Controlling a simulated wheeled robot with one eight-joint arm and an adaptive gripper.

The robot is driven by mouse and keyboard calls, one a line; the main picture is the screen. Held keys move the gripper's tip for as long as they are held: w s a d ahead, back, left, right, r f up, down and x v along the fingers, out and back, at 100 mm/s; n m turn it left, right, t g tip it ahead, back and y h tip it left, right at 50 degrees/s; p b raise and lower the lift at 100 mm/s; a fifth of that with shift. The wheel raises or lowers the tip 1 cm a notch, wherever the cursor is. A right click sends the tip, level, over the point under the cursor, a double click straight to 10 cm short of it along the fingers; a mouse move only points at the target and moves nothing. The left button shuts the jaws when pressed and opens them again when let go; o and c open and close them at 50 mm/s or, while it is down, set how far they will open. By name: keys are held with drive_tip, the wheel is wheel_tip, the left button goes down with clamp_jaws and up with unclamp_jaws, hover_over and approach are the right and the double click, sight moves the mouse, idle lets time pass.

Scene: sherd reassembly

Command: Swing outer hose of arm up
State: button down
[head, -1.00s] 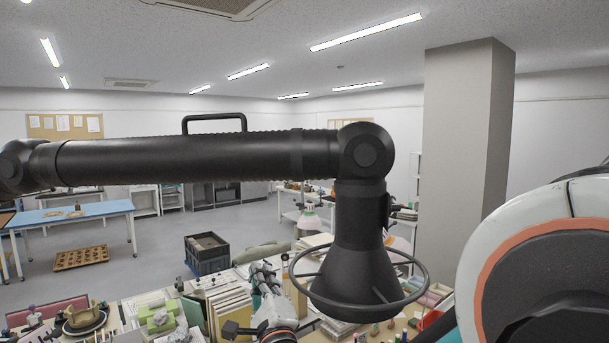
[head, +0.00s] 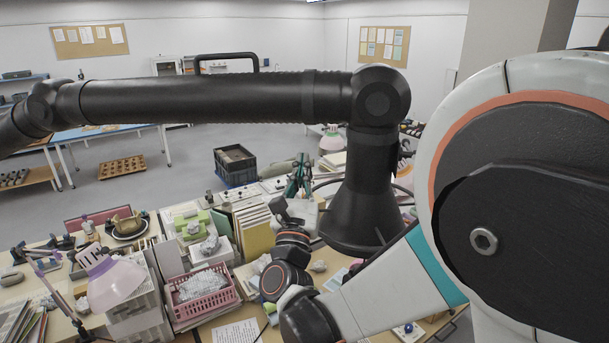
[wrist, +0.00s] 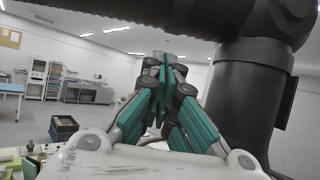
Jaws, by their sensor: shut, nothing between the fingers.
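The extraction arm's outer hose (head: 200,98) is a thick black ribbed tube, roughly level across the head view, with a bar handle (head: 226,58) on top. Its right end meets a round black joint (head: 381,95), from which a black hood (head: 362,200) hangs down. My gripper (head: 299,172) is upright just left of the hood and below the hose. In the wrist view its teal fingers (wrist: 166,68) are shut together and empty. The hose (wrist: 165,12) crosses above them and the hood's neck (wrist: 250,85) is to the right. I cannot tell whether anything touches.
The bench below is crowded: a pink basket (head: 203,292), a pink lamp (head: 112,280), upright folders (head: 252,228) and a pot on a turntable (head: 124,224). A dark crate (head: 235,165) is on the floor behind. Open floor lies at the back left.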

drive_tip(key=w+r+p, duration=0.2)
drive_tip(key=w+r, duration=0.1)
drive_tip(key=r, duration=0.2)
drive_tip(key=shift+w+p, duration=0.15)
drive_tip(key=shift+p, duration=0.15)
drive_tip(key=shift+d+r, duration=0.1)
